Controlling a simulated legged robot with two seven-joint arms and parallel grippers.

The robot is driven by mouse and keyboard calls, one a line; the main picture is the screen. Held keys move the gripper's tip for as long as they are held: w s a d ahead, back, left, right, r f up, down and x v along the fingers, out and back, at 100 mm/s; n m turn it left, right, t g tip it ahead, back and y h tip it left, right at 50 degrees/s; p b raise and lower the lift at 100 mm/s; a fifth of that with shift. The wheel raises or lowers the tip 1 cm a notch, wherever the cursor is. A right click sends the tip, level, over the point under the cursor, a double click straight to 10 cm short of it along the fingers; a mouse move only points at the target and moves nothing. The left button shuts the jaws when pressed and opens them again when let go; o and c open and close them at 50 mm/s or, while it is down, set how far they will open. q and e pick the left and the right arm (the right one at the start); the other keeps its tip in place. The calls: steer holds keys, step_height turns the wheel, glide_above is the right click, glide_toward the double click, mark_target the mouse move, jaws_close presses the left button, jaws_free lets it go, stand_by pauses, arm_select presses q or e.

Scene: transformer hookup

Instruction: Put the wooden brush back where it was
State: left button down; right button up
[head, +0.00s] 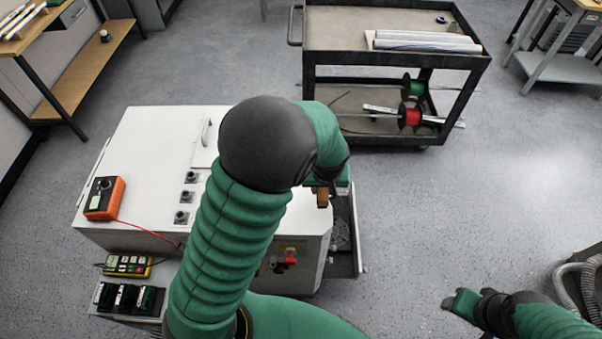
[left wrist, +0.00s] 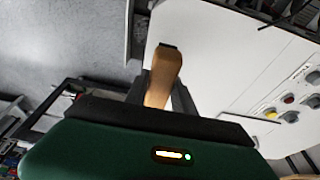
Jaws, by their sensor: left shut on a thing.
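My left gripper (head: 326,184) is mostly hidden behind my green arm, over the right side of the white cabinet (head: 150,150). It is shut on the wooden brush (head: 322,198), of which only a short brown piece shows. In the left wrist view the brush handle (left wrist: 163,72) stands up between the dark fingers (left wrist: 160,95), with a dark tip. The bristles cannot be made out. My right gripper (head: 466,301) is at the lower right, above bare floor and away from the cabinet; its jaws are too small to read.
A narrow open tray or drawer (head: 357,262) sticks out at the cabinet's right side. An orange multimeter (head: 104,198) lies on the cabinet top, with a yellow device (head: 128,265) below it. A two-shelf cart (head: 345,28) stands behind.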

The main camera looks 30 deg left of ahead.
arm_select(q)
steer(key=a, duration=0.3)
steer(key=w+a, duration=0.1)
steer(key=a, duration=0.1)
steer(key=shift+a+p, duration=0.25)
steer(key=shift+p, duration=0.1)
steer(key=a, duration=0.1)
steer(key=w+a+f, duration=0.1)
steer(key=a, duration=0.1)
steer(key=shift+w, duration=0.2)
steer(key=f, duration=0.3)
steer(key=shift+s+a+f+p, duration=0.1)
steer(key=shift+a+f+p, duration=0.15)
steer(key=shift+a+p, duration=0.15)
steer(key=shift+d, duration=0.1)
steer(key=c, duration=1.5)
jaws_free()
steer(key=o, duration=0.4)
steer(key=shift+o, duration=0.2)
